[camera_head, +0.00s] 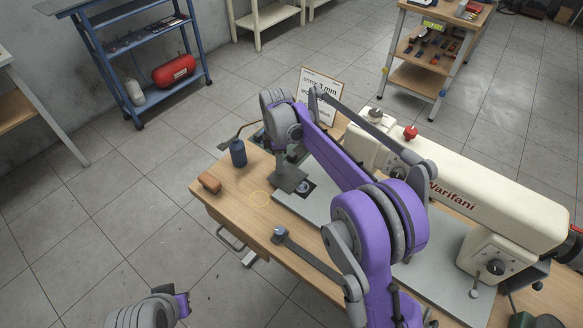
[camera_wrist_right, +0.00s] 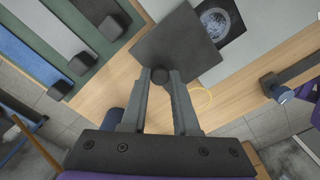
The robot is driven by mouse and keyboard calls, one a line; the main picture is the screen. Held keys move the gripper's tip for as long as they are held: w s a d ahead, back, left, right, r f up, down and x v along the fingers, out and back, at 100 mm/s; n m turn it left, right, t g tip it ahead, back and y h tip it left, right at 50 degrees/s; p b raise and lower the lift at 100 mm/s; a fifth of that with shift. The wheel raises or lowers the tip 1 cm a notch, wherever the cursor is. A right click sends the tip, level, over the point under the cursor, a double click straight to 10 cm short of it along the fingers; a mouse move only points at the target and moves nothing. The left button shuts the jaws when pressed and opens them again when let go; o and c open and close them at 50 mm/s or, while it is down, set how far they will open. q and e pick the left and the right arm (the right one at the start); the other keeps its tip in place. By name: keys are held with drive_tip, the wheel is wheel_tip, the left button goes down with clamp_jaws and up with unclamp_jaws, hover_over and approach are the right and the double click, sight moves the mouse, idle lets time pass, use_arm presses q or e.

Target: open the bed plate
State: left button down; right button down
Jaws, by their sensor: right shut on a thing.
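The cream sewing machine (camera_head: 458,192) lies across the wooden table with its pale grey bed (camera_head: 322,212) below it. A dark square bed plate (camera_wrist_right: 188,42) with a small round knob (camera_wrist_right: 160,75) shows in the right wrist view. The plate is turned aside from a dark opening with a round metal disc (camera_wrist_right: 215,20), leaving much of it uncovered. My right gripper (camera_wrist_right: 161,78) is shut on the knob. In the head view the plate (camera_head: 289,178) is partly hidden under my right wrist. Part of my left arm's end (camera_head: 165,305) is at the lower left; its jaws are not clear.
A blue bottle (camera_head: 238,153) and a brown block (camera_head: 209,183) stand at the table's left end, near a yellow ring (camera_head: 259,198). A framed sign (camera_head: 318,98) stands behind. A blue shelf cart (camera_head: 140,60) is at the upper left. Open tiled floor lies left of the table.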

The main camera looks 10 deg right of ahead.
drive_tip(key=w+a, duration=0.2)
drive_tip(key=shift+w+p, duration=0.3)
drive_tip(key=shift+w, duration=0.1)
drive_tip(key=c, duration=0.7)
unclamp_jaws()
drive_tip(key=shift+o, duration=0.2)
drive_tip(key=shift+r, duration=0.15)
wheel_tip(320, 180, up, 10)
drive_tip(key=shift+r+p, duration=0.25)
drive_tip(key=shift+p, duration=0.2)
drive_tip(key=shift+s+r, duration=0.1)
